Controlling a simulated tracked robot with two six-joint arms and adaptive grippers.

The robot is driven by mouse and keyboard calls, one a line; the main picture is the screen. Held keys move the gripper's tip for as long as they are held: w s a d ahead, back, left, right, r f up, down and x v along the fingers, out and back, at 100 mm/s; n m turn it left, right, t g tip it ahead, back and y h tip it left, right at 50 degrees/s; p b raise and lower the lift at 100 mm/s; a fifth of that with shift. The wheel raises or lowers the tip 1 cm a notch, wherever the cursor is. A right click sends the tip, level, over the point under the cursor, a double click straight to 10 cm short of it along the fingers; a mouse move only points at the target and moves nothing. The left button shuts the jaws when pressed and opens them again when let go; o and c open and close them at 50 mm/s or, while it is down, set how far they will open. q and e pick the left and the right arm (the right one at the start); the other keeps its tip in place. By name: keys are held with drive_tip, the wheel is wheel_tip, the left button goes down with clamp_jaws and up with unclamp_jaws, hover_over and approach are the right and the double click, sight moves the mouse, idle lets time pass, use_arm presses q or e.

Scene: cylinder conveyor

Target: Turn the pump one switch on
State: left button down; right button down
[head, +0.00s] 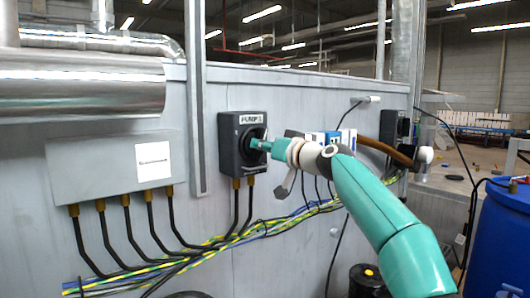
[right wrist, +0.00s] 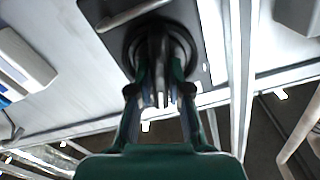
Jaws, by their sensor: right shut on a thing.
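The pump one switch is a dark grey box (head: 227,150) on the pale wall panel, with a white label reading PUMP 1 (head: 251,118) at its top. Its round black dial faces out, partly hidden by my right gripper (head: 262,145). In the right wrist view the black knob (right wrist: 158,50) stands out from the dial, between the two green fingers of my right gripper (right wrist: 160,75). The fingers are shut on the knob. Whether the switch is on or off cannot be read. My left gripper is not in view.
A grey junction box (head: 90,160) with cables below it is on the wall to the left. A second dark switch box (head: 388,126) is farther right, behind my right arm. A blue barrel (head: 500,240) stands at the right edge. Cables run along the wall below the switch.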

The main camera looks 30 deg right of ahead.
drive_tip(key=shift+w+f+n+b, duration=0.1)
drive_tip(key=shift+f+n+b, duration=0.15)
drive_tip(key=shift+n, duration=0.75)
drive_tip(key=shift+w+f+n+b, duration=0.1)
drive_tip(key=shift+f+n+b, duration=0.1)
drive_tip(key=shift+n, duration=0.8)
drive_tip(key=c, duration=1.1)
unclamp_jaws()
drive_tip(key=shift+r, duration=0.15)
drive_tip(key=shift+s+r, duration=0.1)
drive_tip(key=shift+s, duration=0.05)
drive_tip(key=shift+s+r, duration=0.1)
